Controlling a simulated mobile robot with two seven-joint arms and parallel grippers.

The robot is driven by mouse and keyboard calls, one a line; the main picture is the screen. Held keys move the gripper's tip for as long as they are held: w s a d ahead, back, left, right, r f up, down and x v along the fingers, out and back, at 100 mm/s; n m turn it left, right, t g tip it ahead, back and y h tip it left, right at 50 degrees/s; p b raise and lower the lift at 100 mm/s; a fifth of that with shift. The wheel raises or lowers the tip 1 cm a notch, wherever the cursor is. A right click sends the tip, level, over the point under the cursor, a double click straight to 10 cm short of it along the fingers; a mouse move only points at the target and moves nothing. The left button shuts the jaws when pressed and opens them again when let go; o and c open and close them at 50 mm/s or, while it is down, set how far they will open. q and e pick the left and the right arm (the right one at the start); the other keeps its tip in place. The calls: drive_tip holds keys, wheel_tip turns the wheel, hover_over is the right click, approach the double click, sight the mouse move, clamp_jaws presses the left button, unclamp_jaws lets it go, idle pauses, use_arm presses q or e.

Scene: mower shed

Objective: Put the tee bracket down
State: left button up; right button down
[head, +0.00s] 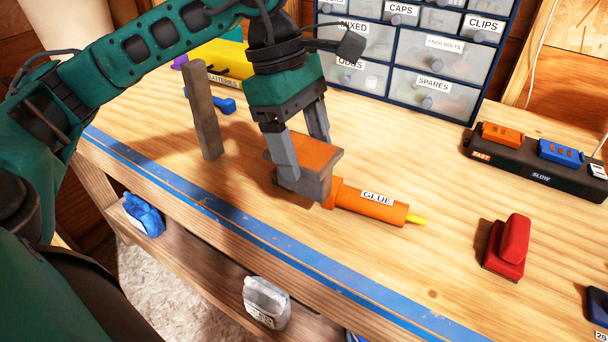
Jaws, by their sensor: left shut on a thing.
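The tee bracket (325,178), a brown-grey block with an orange-brown top plate, is over the wooden workbench in the middle of the head view. My left gripper (303,152) points down from above and is shut on it. The near finger runs down the bracket's near left side; the far finger is partly hidden behind the top plate. I cannot tell whether the bracket's underside touches the bench. My right gripper is not in view.
An orange glue tube (383,207) lies just right of the bracket, its left end hidden. A grey-brown post (203,122) stands to the left. A red block-like tool (508,248), a charger (535,165) and a drawer cabinet (410,60) surround clear bench. Blue tape (250,238) lines the front edge.

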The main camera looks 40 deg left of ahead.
use_arm(q)
drive_tip(key=shift+f, duration=2.7)
drive_tip(key=shift+f+b, duration=0.15)
drive_tip(key=shift+b, duration=0.2)
drive_tip(key=o, duration=0.8)
drive_tip(key=shift+o, duration=0.2)
